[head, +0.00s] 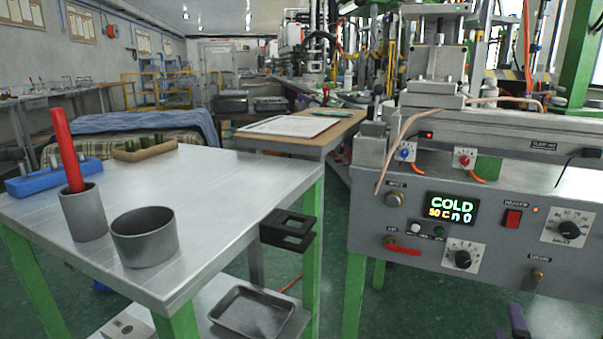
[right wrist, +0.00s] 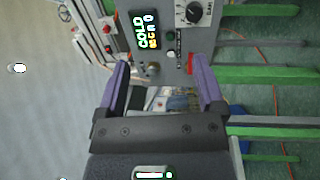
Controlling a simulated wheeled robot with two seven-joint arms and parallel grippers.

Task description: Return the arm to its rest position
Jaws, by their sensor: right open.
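My right gripper (right wrist: 162,78) is open in the right wrist view, with its two purple fingers spread apart and nothing between them. In the head view only a small purple part of the right gripper (head: 516,321) shows at the bottom edge, right of centre. It is in front of and below the grey wax machine (head: 470,215), whose display reads COLD. The machine's front panel (right wrist: 180,45) is beyond the fingertips in the right wrist view. I cannot tell the exact gap between them. My left gripper is not in view.
A metal table (head: 200,185) at left holds a grey cup (head: 84,218) with a red stick (head: 66,150), a grey bowl (head: 143,240), a blue rack (head: 50,180) and a wooden tray (head: 143,151). A black bracket (head: 289,231) juts from its right edge. Green floor shows between table and machine.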

